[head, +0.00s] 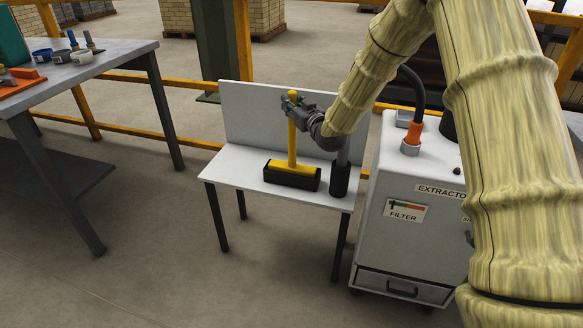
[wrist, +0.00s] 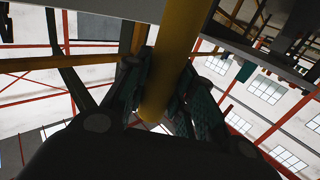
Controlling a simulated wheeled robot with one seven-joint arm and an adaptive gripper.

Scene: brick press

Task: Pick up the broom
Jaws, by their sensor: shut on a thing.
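The broom (head: 292,148) has a yellow handle and a wide head, yellow on top with black bristles. It stands upright, bristles down, on a small white table (head: 235,165). My gripper (head: 292,106) is shut on the handle near its top end. The wrist view shows the yellow handle (wrist: 165,75) between the two finger pads (wrist: 157,100). The bristles appear to rest on the tabletop; I cannot tell whether there is a small gap.
A dark cylinder (head: 340,180) stands on the table just right of the broom. The grey extractor cabinet (head: 405,240) is close on the right. A white back panel (head: 250,118) rises behind. A workbench (head: 90,62) with tools is at the left, with open floor between.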

